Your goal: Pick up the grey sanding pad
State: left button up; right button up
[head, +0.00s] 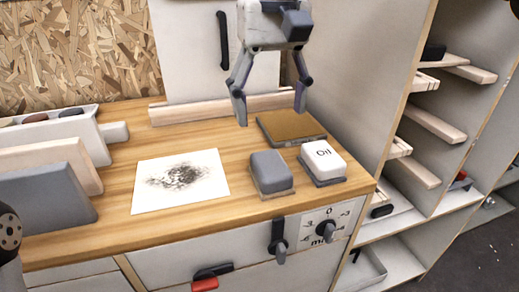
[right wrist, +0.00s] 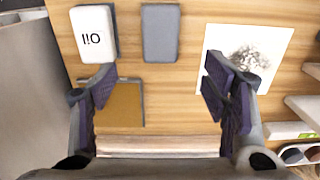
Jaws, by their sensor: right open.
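The grey sanding pad (head: 271,170) lies on the wooden counter, between the paper with a dark smudge and the white block marked "Oil". In the right wrist view the pad (right wrist: 160,32) shows as a grey rectangle at the top centre. My right gripper (head: 270,112) is open and empty, pointing down above the counter behind the pad. In the right wrist view its two fingers (right wrist: 160,85) stand wide apart, with bare wood between them. They do not touch the pad.
The white "Oil" block (head: 323,161) stands close to the pad's right. A brown flat pad (head: 291,127) lies behind. The smudged paper (head: 180,181) lies to the left. Upright boards (head: 45,203) and a white bin fill the counter's left end. Shelves (head: 432,124) stand at right.

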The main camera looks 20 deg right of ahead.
aim_at(271, 163)
jog(key=f, duration=0.1)
jog(key=s+f, duration=0.1)
jog(key=f, duration=0.1)
jog(key=shift+s+f, duration=0.35)
jog(key=shift+f, duration=0.05)
jog(key=f, duration=0.7)
jog(key=shift+w+f, duration=0.1)
jog(key=shift+w, duration=0.15)
jog(key=c, duration=1.3)
